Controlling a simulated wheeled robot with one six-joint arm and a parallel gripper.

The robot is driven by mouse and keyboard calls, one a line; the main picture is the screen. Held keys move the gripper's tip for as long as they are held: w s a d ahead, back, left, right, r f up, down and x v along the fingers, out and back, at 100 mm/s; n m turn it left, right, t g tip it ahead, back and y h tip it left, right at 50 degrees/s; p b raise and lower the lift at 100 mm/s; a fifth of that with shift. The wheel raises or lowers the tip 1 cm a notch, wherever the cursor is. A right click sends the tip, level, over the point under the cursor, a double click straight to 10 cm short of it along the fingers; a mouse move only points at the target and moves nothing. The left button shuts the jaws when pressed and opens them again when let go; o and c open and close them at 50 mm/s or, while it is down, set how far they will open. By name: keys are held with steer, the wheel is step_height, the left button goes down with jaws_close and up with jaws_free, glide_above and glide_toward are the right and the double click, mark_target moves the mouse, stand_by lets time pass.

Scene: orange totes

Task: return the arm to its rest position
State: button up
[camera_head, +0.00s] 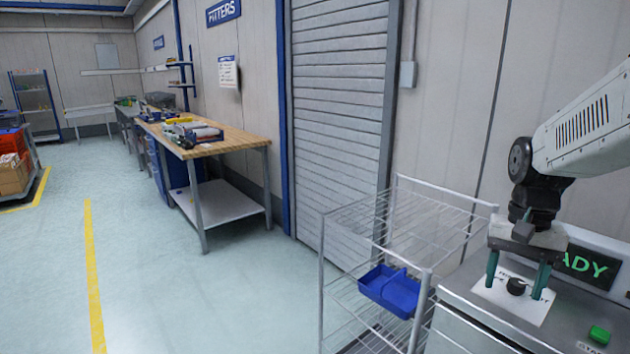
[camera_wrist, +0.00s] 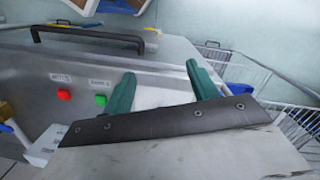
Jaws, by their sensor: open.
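My gripper (camera_head: 515,287) points down above the grey machine top at the right of the head view. Its two green fingers stand apart, one on each side of a small black round part (camera_head: 516,286) on a white plate (camera_head: 497,297). I cannot tell whether the fingers touch the plate. In the wrist view the green fingers of my gripper (camera_wrist: 163,86) are spread with nothing seen between them. The black part does not show there; the palm may hide it.
The machine has a green-lettered display (camera_head: 588,266) and a green button (camera_head: 600,335). A wire rack (camera_head: 440,190) with a blue bin (camera_head: 392,290) stands close on the left. The wrist view shows a dark handle bar (camera_wrist: 88,36) and a red button (camera_wrist: 64,95). Open floor lies further left.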

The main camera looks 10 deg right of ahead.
steer(key=s+a+r+n+t, duration=0.2)
steer(key=s+a+n, duration=0.5)
steer(key=s+a, duration=0.5)
steer(key=a+r, duration=0.1)
steer(key=a, duration=0.1)
steer(key=shift+s+a+r+n+t+h, duration=0.2)
steer(key=shift+s+a+n+t+h, duration=0.1)
steer(key=shift+s+a+n, duration=0.1)
